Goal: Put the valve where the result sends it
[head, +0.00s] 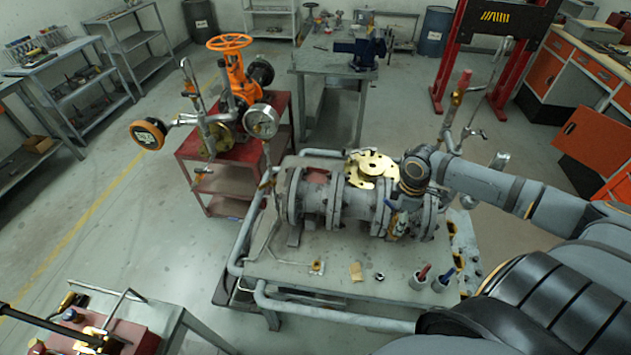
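A grey flanged valve body (320,196) lies across the bench in the middle, with a bright brass flange (371,168) on top. An orange valve with a handwheel (231,66) stands on a red cart behind it. A dial gauge (261,122) and an orange-rimmed digital gauge (148,134) sit on pipework beside the orange valve; their readings are too small to tell. My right arm comes in from the right and its dark wrist is over the right end of the grey valve. My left gripper is out of view.
The grey bench (320,278) has a pipe rail, small loose parts and two cups (419,281) of tools. A red tool box (90,335) is at bottom left. Shelves (62,75) stand left and a red press frame (450,60) at back right. Floor at left is clear.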

